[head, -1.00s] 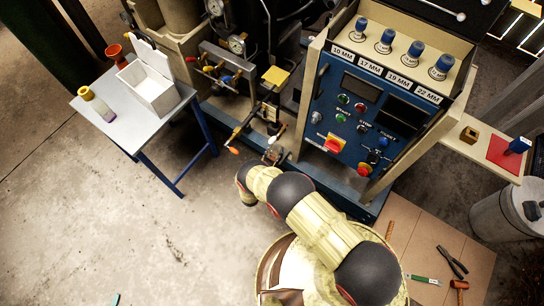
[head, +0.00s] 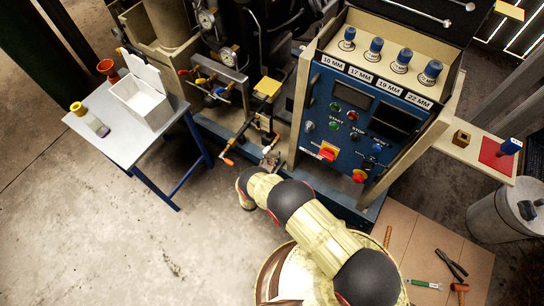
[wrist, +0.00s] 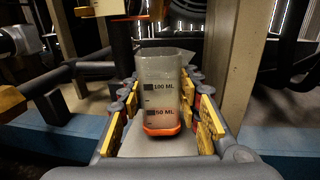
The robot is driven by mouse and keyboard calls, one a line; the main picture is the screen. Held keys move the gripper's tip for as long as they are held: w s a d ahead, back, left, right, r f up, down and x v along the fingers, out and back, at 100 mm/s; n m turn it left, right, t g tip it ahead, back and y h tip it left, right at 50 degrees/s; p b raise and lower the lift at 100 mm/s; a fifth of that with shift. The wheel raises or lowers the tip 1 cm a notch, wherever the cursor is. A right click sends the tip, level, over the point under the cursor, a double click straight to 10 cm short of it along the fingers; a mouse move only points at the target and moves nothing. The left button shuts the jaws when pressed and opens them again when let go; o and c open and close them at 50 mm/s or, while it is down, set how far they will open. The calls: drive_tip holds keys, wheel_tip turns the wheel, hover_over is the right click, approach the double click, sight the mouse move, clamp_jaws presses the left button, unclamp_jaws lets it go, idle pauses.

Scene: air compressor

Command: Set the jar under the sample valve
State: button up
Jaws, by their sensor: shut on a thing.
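The jar (wrist: 160,95) is a clear, upright beaker marked 50 ML and 100 ML, with an orange base, in the middle of the wrist view. My gripper (wrist: 163,120) is shut on it, with yellow pads on both sides. In the head view my gripper (head: 269,158) is small and partly hidden by my arm, beside the compressor's base; the jar is hard to make out there. An orange-handled valve (head: 228,160) is just left of my gripper. I cannot tell if this is the sample valve. Dark and orange parts (wrist: 110,11) hang above the jar in the wrist view.
A blue control panel (head: 355,125) stands right of my gripper, with a frame post close by. Tools lie on a board at lower right. The floor at left is clear.

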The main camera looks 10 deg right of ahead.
drive_tip(key=shift+f, duration=0.65)
idle(0.3)
drive_tip(key=o, duration=1.4)
drive_tip(key=v, duration=1.2)
